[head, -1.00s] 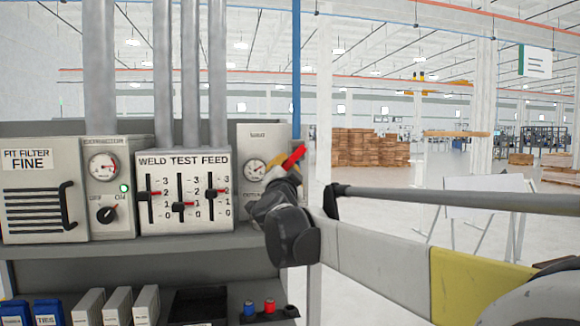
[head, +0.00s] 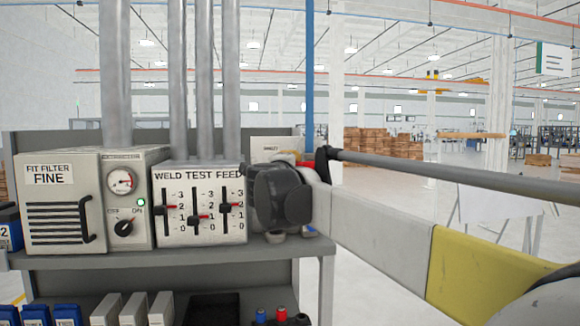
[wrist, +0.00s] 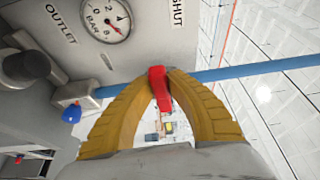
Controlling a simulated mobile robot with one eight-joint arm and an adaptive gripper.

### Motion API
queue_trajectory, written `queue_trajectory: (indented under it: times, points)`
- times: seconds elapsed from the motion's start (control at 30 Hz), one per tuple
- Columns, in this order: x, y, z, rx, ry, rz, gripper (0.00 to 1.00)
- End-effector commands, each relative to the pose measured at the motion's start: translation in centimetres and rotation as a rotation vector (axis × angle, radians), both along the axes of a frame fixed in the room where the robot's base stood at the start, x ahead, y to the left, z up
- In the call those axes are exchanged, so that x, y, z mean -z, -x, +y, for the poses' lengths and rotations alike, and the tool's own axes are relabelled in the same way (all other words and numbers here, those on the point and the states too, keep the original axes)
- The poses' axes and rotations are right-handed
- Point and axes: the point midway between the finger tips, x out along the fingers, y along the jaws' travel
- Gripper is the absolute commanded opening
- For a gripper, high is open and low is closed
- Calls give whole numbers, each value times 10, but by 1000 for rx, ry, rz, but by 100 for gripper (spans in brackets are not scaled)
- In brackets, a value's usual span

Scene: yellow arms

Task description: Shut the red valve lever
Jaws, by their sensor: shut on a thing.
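The red valve lever (wrist: 160,90) lies between the two yellow fingers of my gripper (wrist: 160,74) in the wrist view. The fingertips are closed on it, and its red end points back toward the wrist. It lies across the line of the blue pipe (wrist: 235,71), by the box side. The box face carries a gauge (wrist: 104,20) and the words OUTLET and SHUT. In the head view a small red piece of the lever (head: 307,164) shows beside the blue pipe; my dark wrist hides the fingers and most of the gauge box (head: 277,145).
The WELD TEST FEED panel (head: 201,205) with sliders and the FIT FILTER box (head: 60,204) stand left of my wrist on the grey bench (head: 270,250). A blue knob (wrist: 71,114) sits near the lever.

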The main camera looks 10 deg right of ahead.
Motion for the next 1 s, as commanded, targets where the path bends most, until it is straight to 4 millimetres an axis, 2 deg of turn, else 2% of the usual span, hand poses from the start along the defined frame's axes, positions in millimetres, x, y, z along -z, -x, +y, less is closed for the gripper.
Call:
queue_trajectory:
  times: [0.6, 0.63, 0.7, 1.0]
  points:
    - [-3, 0, 0, -1, -40, -1, 0]
    - [-3, 0, 0, -1, -40, -1, 24]
    - [-3, 0, 0, -1, -40, -1, 41]
    - [-2, 1, 0, -1, -40, 0, 41]
